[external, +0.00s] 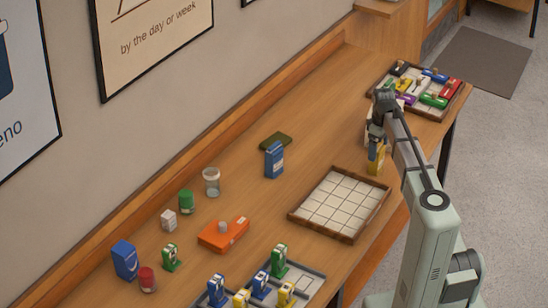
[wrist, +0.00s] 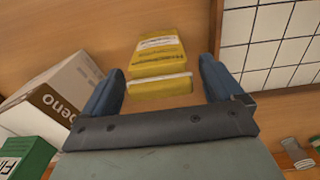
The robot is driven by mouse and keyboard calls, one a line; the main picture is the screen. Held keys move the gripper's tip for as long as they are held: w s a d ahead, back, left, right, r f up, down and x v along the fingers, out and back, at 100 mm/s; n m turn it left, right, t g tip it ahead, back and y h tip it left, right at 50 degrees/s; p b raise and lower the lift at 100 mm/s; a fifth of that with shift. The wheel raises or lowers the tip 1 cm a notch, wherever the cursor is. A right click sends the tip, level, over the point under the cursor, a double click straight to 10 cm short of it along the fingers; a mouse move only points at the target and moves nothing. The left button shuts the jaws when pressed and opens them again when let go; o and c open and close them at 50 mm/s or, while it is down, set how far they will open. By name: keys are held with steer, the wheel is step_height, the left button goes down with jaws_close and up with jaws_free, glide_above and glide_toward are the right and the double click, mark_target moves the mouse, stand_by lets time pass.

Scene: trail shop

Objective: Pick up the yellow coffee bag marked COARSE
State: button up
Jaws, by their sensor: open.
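The yellow coffee bag (external: 377,163) stands near the table's front edge, just below my gripper (external: 376,133) in the external view. In the wrist view the yellow bag (wrist: 158,52) shows between and beyond the two blue-grey fingers of my gripper (wrist: 163,80), seen from above. The fingers are apart, one on each side, with visible gaps to the bag. The bag's label is too small to read, so I cannot confirm COARSE.
A tiled wooden tray (external: 319,232) is beside the bag; its rim (wrist: 217,35) is close to the right finger. A white and brown box (wrist: 62,92) and a green pack (wrist: 25,155) are at left. A blue pack (external: 274,160) stands farther back.

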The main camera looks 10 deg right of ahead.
steer(key=shift+f, duration=0.35)
steer(key=shift+c, duration=0.3)
steer(key=c, duration=1.1)
